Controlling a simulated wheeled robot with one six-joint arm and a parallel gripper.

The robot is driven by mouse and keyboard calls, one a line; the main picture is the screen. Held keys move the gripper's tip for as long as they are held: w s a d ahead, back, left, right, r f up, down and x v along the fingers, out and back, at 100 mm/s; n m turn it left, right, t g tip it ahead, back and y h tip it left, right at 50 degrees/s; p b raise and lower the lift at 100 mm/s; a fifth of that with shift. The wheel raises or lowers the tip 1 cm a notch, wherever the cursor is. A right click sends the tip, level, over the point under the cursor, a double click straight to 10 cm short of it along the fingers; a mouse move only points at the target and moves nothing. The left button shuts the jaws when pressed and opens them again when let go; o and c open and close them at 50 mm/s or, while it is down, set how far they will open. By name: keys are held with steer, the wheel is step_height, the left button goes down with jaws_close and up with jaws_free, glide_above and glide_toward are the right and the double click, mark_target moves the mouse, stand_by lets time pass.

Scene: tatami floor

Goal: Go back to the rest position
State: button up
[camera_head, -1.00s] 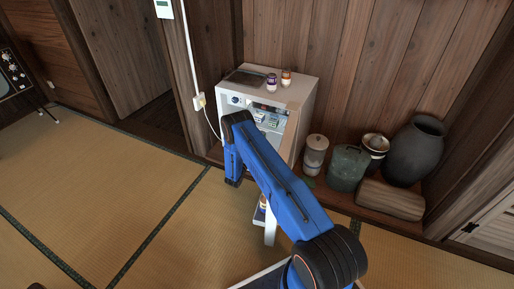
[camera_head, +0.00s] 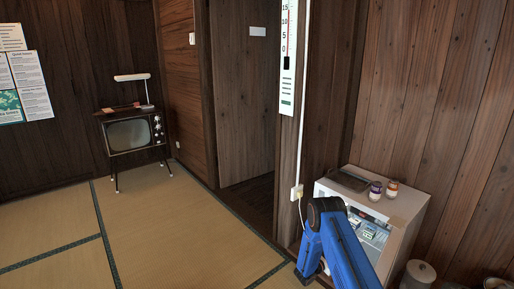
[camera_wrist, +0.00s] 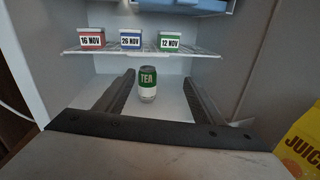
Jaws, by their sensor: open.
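In the wrist view my gripper (camera_wrist: 158,78) is open, its two dark fingers pointing into a white fridge. A green and white can marked TEA (camera_wrist: 148,84) stands upright on the fridge floor, seen between the fingertips with gaps on both sides. I cannot tell how far beyond the tips it is. In the head view my blue arm (camera_head: 340,255) bends at the lower right in front of the white fridge (camera_head: 405,228); my gripper is hidden there.
Above the can, a wire shelf (camera_wrist: 110,51) holds three date-marked boxes. A yellow juice carton (camera_wrist: 302,148) is close at the right. Two jars and a dark tray (camera_head: 348,181) stand on the fridge. An old television (camera_head: 130,134) is at the left; the tatami between is clear.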

step_height(320, 180, up, 13)
steer(key=s+d+m+g+h, duration=0.1)
steer(key=s+d+m+g, duration=0.1)
steer(key=m+g, duration=0.15)
steer(key=s+r+m+g+y, duration=0.1)
steer(key=s+r+m+g, duration=0.15)
steer(key=s+r, duration=0.55)
steer(key=s+r+m+g+y, duration=0.2)
steer(key=s+r+m, duration=0.25)
steer(key=r, duration=0.65)
steer(key=s+r+m+g+y, duration=0.1)
steer(key=s+r+m+g, duration=0.15)
steer(key=s+r, duration=0.6)
steer(key=s+a+r+m+t+y, duration=0.1)
steer(key=s+a+r+m+y, duration=0.2)
steer(key=s+r, duration=0.45)
steer(key=s+a+r+m+y, duration=0.2)
steer(key=s+a+r+m, duration=0.15)
steer(key=s, duration=0.65)
steer(key=s+a+r+m+t+y, duration=0.1)
steer(key=s+a+t+y, duration=0.1)
steer(key=s+a, duration=0.4)
steer(key=s+a+r+m+t+y, duration=0.1)
steer(key=s+a+y, duration=0.4)
steer(key=s, duration=0.9)
steer(key=shift+a+r+m+t, duration=0.4)
steer(key=shift+a+m+t, duration=0.35)
steer(key=shift+a+t, duration=0.5)
